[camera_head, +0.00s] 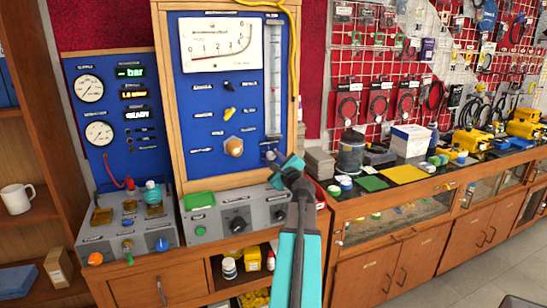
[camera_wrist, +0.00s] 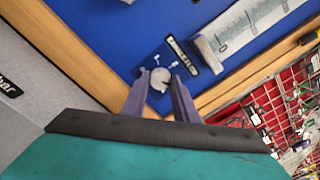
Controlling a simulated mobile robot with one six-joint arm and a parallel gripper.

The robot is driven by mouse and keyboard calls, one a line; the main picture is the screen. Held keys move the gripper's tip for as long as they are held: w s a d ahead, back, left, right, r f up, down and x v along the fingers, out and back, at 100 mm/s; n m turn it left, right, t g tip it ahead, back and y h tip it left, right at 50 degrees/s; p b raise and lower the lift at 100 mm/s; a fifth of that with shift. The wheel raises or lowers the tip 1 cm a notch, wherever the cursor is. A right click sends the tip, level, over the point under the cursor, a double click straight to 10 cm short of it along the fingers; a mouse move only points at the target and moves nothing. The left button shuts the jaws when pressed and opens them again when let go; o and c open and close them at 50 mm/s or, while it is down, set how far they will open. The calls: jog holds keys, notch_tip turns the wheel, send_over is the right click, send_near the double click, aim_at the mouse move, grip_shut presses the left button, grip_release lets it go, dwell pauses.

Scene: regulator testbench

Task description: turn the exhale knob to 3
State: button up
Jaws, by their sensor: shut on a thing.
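My gripper (camera_head: 284,163) is at the lower right corner of the blue panel (camera_head: 200,135), below the clear flow tube. In the wrist view its two fingers (camera_wrist: 160,80) stand on either side of a small pale round knob (camera_wrist: 159,77) and are shut on it. Small marks and a label (camera_wrist: 182,54) sit beside the knob; I cannot read the label or the setting. In the head view the knob is mostly hidden by my gripper.
A large white gauge (camera_head: 216,43) tops the panel, with a yellow knob (camera_head: 229,113) and a brass hexagonal fitting (camera_head: 233,147) below. The wooden frame (camera_head: 291,80) borders it closely at right. A grey control box (camera_head: 238,216) stands below.

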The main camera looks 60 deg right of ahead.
dwell(0.4)
jog(key=o, duration=1.1)
jog(key=shift+c, duration=0.2)
jog(key=shift+s+a, duration=0.1)
jog(key=shift+s, duration=0.05)
jog(key=b+v, duration=0.8)
jog(key=v, duration=0.3)
jog(key=b+v, duration=0.1)
jog(key=b, duration=0.3)
jog(key=shift+s+a+f+b, duration=0.15)
jog(key=shift+s+a+b, duration=0.1)
jog(key=shift+s+b, duration=0.1)
jog(key=shift+s+a+b, duration=0.2)
jog(key=shift+s+b, duration=0.05)
jog(key=shift+b, duration=0.4)
